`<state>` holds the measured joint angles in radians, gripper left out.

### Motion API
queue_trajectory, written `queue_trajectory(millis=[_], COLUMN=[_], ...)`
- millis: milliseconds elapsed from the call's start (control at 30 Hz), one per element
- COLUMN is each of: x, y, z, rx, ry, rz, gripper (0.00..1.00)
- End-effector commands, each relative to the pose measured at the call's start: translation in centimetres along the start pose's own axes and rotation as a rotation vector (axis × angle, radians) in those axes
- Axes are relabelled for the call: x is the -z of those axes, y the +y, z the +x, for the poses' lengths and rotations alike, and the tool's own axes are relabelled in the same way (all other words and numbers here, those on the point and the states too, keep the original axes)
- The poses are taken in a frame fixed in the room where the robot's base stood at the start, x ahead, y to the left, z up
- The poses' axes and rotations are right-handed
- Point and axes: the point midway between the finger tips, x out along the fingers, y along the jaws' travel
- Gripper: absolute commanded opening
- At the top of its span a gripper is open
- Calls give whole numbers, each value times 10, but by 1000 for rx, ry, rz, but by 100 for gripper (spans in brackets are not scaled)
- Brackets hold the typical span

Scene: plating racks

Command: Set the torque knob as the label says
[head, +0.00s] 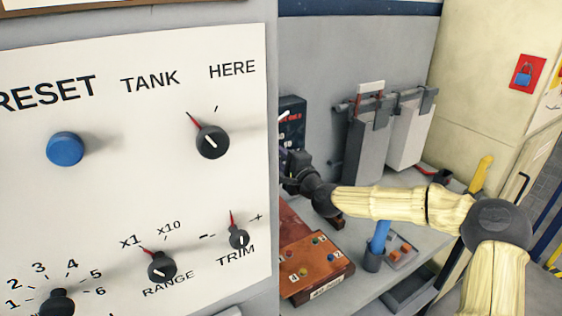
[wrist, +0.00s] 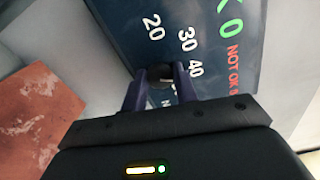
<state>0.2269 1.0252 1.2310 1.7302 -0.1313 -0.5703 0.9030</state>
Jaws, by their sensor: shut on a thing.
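The torque knob (wrist: 160,73) is a small dark round knob on a dark blue panel (wrist: 108,20) in the wrist view. The panel carries the white numbers 20, 30 and 40 around the knob. My gripper (wrist: 159,76) has its two dark fingers shut on the knob, one on each side. The knob's pointer is hidden, so I cannot tell its setting. In the head view the dark panel (head: 292,112) stands behind the large white panel's right edge, and my gripper (head: 290,172) reaches its lower part. The label's setting cannot be read here.
A white panel (head: 130,200) with a blue button and several black knobs fills the left of the head view. A reddish-brown board (head: 322,272) lies on the bench below my arm. A blue-handled tool (head: 379,240) stands beside it. Two grey containers hang behind.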

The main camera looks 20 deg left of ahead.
Motion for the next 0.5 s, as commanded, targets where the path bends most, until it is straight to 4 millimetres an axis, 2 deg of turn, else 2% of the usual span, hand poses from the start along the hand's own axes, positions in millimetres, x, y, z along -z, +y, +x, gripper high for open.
queue_trajectory(millis=[433, 467, 500], x=[2, 2, 2], y=[1, 1, 1], z=[0, 0, 0], rx=[-2, -2, -2], ry=[3, 3, 3], rz=[14, 14, 14], gripper=[6, 35, 43])
